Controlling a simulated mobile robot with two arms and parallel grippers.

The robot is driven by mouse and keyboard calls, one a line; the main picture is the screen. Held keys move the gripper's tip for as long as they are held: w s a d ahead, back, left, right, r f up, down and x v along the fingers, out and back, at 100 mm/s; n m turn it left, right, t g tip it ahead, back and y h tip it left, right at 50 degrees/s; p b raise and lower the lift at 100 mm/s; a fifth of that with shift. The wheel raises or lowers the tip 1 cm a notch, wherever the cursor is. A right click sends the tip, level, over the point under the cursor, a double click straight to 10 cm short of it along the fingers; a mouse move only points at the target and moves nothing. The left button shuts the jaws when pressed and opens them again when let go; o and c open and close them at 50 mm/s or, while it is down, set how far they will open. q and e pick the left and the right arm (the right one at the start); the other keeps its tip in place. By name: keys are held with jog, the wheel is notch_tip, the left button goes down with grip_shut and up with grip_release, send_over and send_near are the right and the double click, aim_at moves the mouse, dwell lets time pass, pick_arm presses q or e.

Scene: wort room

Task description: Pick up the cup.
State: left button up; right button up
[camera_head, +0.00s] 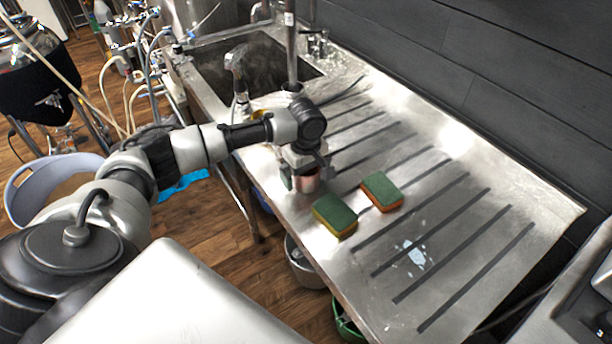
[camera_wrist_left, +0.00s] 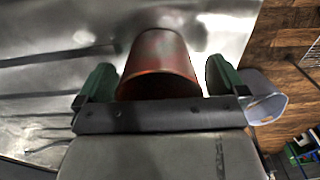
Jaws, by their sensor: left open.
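The cup (camera_wrist_left: 158,62) is reddish copper in colour and stands on the steel drainboard. In the left wrist view it sits between the two fingers of my left gripper (camera_wrist_left: 160,85), with a gap visible on each side. In the head view the cup (camera_head: 307,183) shows just below my left gripper (camera_head: 302,172), near the front edge of the drainboard, and is partly hidden by it. My left gripper is open around the cup. My right gripper is not in view.
Two green-topped sponges, one yellow-sided (camera_head: 335,214) and one orange-sided (camera_head: 382,191), lie right of the cup on the ribbed steel drainboard (camera_head: 455,225). A sink (camera_head: 255,68) with a faucet is behind. The board's right part is clear apart from a whitish patch.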

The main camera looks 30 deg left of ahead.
pick_arm(q)
jog(key=shift+c, duration=0.3)
jog(key=c, duration=0.9)
